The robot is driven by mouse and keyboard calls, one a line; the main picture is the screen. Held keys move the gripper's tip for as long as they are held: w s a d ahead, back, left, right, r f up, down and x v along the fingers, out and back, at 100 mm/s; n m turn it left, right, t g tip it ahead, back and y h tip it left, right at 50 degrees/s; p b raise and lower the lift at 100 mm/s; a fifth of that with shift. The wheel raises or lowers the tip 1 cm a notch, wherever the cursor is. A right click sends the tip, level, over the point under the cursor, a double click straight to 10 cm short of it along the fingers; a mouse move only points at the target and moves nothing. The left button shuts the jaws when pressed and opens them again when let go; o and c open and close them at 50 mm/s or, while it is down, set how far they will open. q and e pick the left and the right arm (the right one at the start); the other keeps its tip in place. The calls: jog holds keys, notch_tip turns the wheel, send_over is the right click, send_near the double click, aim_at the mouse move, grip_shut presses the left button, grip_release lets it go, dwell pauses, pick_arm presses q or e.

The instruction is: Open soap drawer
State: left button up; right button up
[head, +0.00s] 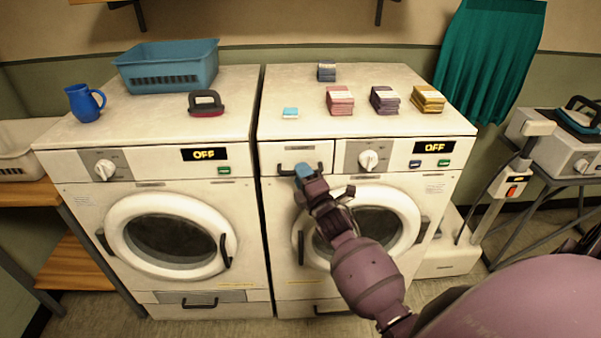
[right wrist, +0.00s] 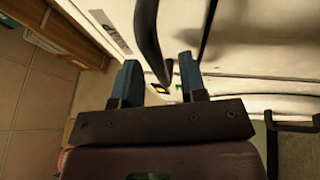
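The soap drawer (head: 296,155) is a white panel at the upper left of the right washing machine's front, and it looks closed. Its dark bar handle (head: 286,173) sits low on the panel, partly hidden by my right gripper (head: 305,172). In the right wrist view my right gripper (right wrist: 160,82) has its two blue fingers apart. A dark curved handle (right wrist: 148,40) reaches down between the fingers, with a gap to the right finger. Whether a finger touches it I cannot tell. My left gripper is not in view.
The round door (head: 375,215) of the right machine is just below my gripper. Its control knob (head: 368,160) is to the right. Clear floor lies in front.

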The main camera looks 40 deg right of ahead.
jog(key=shift+w+d+r, duration=0.15)
jog(key=shift+w, duration=0.55)
jog(key=shift+c, duration=0.2)
grip_shut()
